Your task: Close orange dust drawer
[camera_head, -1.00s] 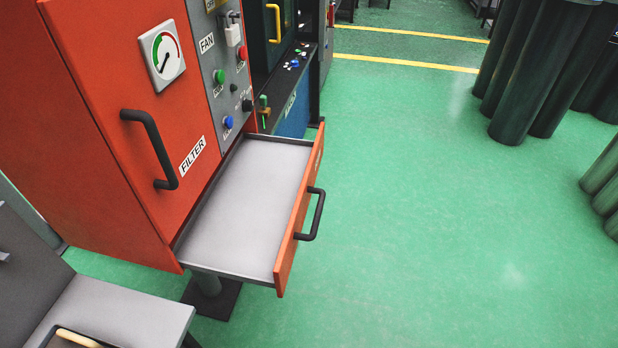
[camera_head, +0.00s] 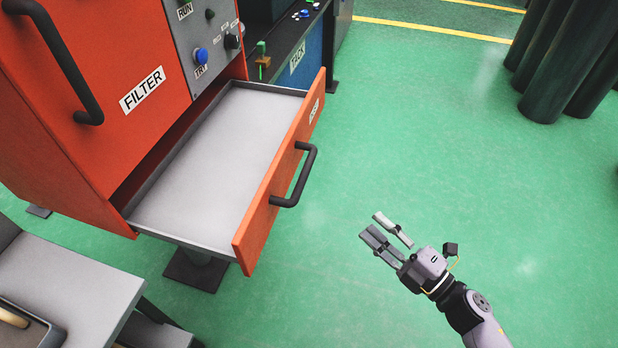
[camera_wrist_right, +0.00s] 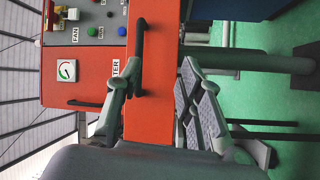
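The orange dust drawer (camera_head: 280,185) is pulled out of the orange cabinet (camera_head: 50,150). Its grey tray (camera_head: 215,150) shows empty, and a black handle (camera_head: 296,178) is on its orange front. My right gripper (camera_head: 380,229) is open and empty, in front of the drawer and to the lower right of the handle, apart from it. In the right wrist view the open fingers (camera_wrist_right: 160,85) frame an orange panel with a black handle (camera_wrist_right: 139,55). My left gripper is not in view.
A grey bench (camera_head: 75,275) with a tray stands at the lower left. A blue-fronted station (camera_head: 305,65) is behind the drawer. Dark green cylinders (camera_head: 560,60) stand at the upper right. The green floor (camera_head: 420,130) in front of the drawer is clear.

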